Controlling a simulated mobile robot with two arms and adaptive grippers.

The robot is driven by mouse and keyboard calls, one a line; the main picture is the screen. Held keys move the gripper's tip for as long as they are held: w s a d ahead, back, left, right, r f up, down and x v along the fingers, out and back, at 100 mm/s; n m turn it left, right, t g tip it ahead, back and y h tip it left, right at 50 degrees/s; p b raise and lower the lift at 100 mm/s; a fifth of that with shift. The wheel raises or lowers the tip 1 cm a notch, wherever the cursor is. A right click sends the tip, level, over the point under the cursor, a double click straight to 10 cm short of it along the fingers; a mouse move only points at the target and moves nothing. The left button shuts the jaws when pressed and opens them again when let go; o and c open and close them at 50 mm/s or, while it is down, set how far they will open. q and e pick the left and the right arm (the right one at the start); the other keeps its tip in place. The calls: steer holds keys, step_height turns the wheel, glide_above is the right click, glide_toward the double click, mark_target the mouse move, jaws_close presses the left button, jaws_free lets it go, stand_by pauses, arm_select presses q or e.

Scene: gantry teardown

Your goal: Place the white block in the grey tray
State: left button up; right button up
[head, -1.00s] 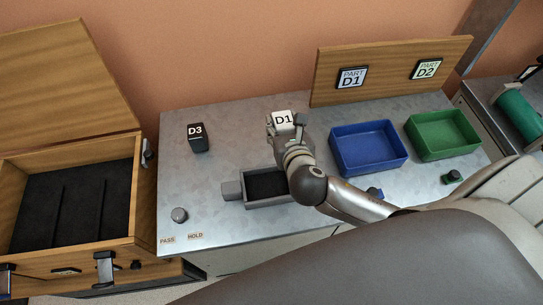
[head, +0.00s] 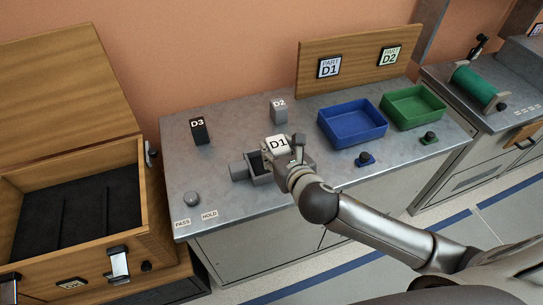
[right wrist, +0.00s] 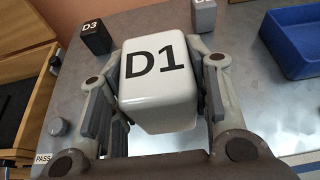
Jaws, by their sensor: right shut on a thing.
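The white block (head: 278,144), marked D1, is held in my right gripper (head: 284,150), above the grey tray (head: 263,181). The right wrist view shows the block (right wrist: 157,85) between both fingers of the right gripper (right wrist: 160,105). The tray is a small grey box with a dark inside and a grey knob on its left end. The block and gripper hide much of the tray, and I cannot tell how high the block is above it. My left gripper is not in view.
A black D3 block (head: 199,131) and a grey D2 block (head: 279,111) stand on the metal table (head: 225,135). A blue bin (head: 352,136) and a green bin (head: 412,118) are at the right. An open wooden case (head: 140,205) is at the left.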

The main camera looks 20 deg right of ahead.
steer(key=w+f, duration=0.6)
steer(key=shift+w+d, duration=0.1)
steer(key=shift+w, duration=0.25)
steer(key=shift+w+f, duration=0.15)
steer(key=shift+f, duration=0.05)
steer(key=shift+w+f, duration=0.15)
steer(key=shift+f, duration=0.15)
step_height(320, 180, down, 2)
steer(key=shift+f, duration=0.25)
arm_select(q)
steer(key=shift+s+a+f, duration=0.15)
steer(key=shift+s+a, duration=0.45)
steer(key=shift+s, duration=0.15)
arm_select(e)
steer(key=shift+f, duration=0.25)
steer(key=shift+f, duration=0.15)
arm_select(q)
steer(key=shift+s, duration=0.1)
arm_select(e)
steer(key=o, duration=1.2)
steer(key=shift+c, duration=0.2)
